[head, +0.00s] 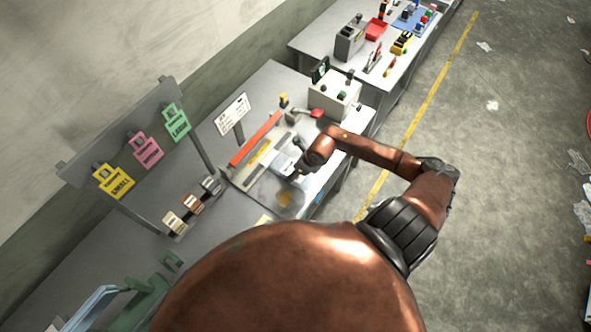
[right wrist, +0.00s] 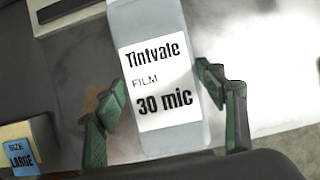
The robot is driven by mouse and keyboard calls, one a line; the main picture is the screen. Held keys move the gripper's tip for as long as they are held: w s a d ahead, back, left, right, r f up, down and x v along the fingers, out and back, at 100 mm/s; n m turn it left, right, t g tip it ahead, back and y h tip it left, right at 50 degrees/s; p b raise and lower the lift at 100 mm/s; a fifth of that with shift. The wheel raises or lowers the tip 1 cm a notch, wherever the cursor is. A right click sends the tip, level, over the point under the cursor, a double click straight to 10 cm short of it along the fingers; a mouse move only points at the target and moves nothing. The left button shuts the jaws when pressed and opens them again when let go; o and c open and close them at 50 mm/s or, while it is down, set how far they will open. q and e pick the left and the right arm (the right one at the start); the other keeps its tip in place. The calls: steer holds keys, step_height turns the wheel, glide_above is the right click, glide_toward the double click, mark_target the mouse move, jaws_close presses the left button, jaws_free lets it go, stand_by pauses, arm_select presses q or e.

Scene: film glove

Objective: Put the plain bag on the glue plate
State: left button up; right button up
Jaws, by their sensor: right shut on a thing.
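A pale grey-blue packet (right wrist: 155,22) with a white label reading "Tintvale FILM 30 mic" lies between the green fingers of my right gripper (right wrist: 165,108), which is shut on it. In the head view the right gripper (head: 300,168) is over the bench, at the pale packet (head: 284,162). I cannot tell whether this is the plain bag. A grey plate (head: 262,190) with an amber patch, possibly the glue plate, lies just in front of it; the patch also shows by the left finger in the wrist view (right wrist: 91,98). My left gripper is out of view.
A red bar (head: 256,138) lies behind the packet. A white control box (head: 335,95) stands to the right. A board with yellow, pink and green tags (head: 147,149) and several small blocks (head: 192,203) are to the left. A "SIZE LARGE" block (right wrist: 20,148) sits at lower left.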

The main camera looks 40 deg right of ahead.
steer(key=o, duration=1.2)
steer(key=shift+r, duration=0.1)
steer(key=b+v, duration=0.2)
steer(key=v, duration=1)
steer(key=shift+s, duration=0.1)
